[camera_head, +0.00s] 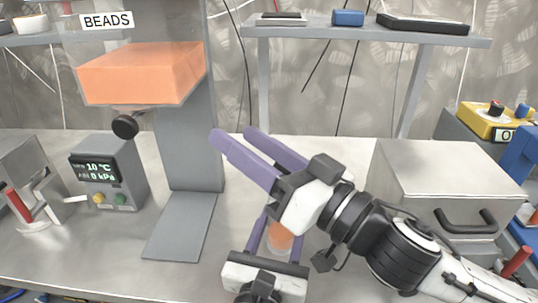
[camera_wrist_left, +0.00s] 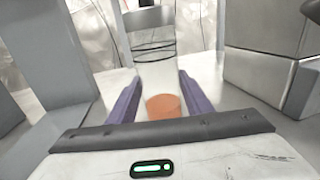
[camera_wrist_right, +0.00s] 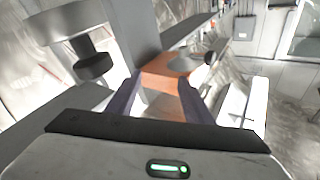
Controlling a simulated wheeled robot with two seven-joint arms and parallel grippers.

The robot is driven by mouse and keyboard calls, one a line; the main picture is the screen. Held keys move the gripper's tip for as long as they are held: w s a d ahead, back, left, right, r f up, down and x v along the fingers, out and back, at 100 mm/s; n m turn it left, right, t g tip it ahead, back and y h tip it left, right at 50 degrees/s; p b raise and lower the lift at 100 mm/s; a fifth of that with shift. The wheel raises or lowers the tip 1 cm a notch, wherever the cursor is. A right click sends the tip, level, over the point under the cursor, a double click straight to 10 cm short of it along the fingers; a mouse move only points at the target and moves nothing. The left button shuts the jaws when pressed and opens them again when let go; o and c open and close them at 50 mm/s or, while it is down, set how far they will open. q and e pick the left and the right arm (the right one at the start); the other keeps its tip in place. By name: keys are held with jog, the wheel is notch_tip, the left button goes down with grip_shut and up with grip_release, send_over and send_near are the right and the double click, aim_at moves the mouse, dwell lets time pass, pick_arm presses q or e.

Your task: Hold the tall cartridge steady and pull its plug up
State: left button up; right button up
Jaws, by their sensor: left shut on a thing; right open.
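The tall cartridge (camera_wrist_left: 159,73) is a clear tube with orange contents low inside and dark rings near its top; it stands between my left gripper's fingers in the left wrist view. A grey plug (camera_wrist_left: 148,18) shows at its top. My left gripper (camera_wrist_left: 160,88) is shut on the cartridge. In the head view only the cartridge's orange lower part (camera_head: 281,237) shows; my right gripper hides its upper part and plug. My right gripper (camera_head: 233,137) is open and empty, its purple fingers pointing up and left, in front of and above the cartridge.
An orange hopper (camera_head: 140,75) labelled BEADS with a black knob (camera_head: 125,125) stands at the left. A grey display box (camera_head: 108,170) is below it. A grey lidded case (camera_head: 450,175) is at the right, a shelf (camera_head: 345,37) behind.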

jog(key=s+n+g+y, duration=0.2)
jog(key=s+n, duration=0.1)
jog(key=s, duration=0.4)
jog(key=w+d+f+t+h, duration=0.1)
jog(key=w+d+f+h, duration=0.15)
jog(key=d, duration=0.35)
jog(key=w+d+f+t+h, duration=0.1)
jog(key=w+d+f+h, duration=0.15)
jog(key=d, duration=0.25)
jog(key=x, duration=1.1)
jog(key=shift+a+f, duration=0.15)
jog(key=shift+f, duration=0.2)
jog(key=shift+s, duration=0.15)
grip_shut()
